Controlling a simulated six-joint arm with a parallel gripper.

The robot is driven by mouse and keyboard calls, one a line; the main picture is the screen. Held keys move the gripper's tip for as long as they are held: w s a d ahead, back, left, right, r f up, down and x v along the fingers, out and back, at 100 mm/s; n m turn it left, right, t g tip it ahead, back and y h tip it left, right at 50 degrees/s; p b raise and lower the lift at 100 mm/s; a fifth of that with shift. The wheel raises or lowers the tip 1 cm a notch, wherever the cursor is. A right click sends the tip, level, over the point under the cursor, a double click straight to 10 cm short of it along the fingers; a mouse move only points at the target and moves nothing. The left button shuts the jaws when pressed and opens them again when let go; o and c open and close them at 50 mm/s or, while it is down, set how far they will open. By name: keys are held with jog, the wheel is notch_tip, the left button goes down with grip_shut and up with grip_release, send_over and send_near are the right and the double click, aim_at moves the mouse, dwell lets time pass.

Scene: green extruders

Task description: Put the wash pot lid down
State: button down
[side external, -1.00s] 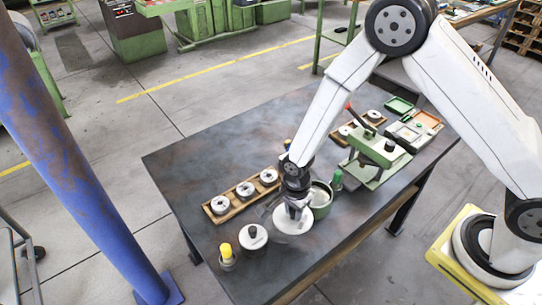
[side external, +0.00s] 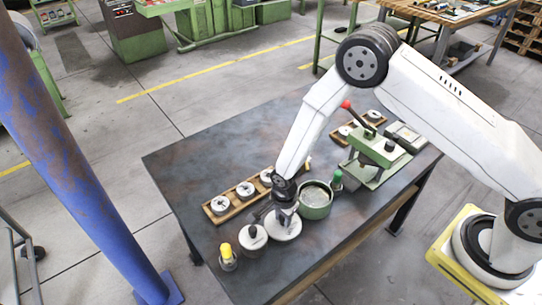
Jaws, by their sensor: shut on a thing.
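The wash pot lid (side external: 283,229) is a pale grey disc at the middle front of the table. My gripper (side external: 285,211) points down and is shut on the lid's top, hiding its knob. The lid looks level and very low over the table; I cannot tell if it touches. The wash pot (side external: 317,206) is a green round pot just right of and behind the lid. It stands open, with a greyish inside.
A grey lidded pot with a black knob (side external: 253,241) and a yellow-capped bottle (side external: 228,258) stand left of the lid. A wooden tray (side external: 231,205) with round parts lies behind. A green-capped bottle (side external: 336,182) and green press (side external: 377,152) stand right. The table's left back (side external: 210,160) is clear.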

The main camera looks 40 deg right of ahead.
jog(key=shift+f, duration=0.45)
jog(key=shift+f, duration=0.15)
jog(key=shift+c, duration=2.1)
grip_release()
notch_tip(320, 180, up, 12)
jog(key=shift+r, duration=0.2)
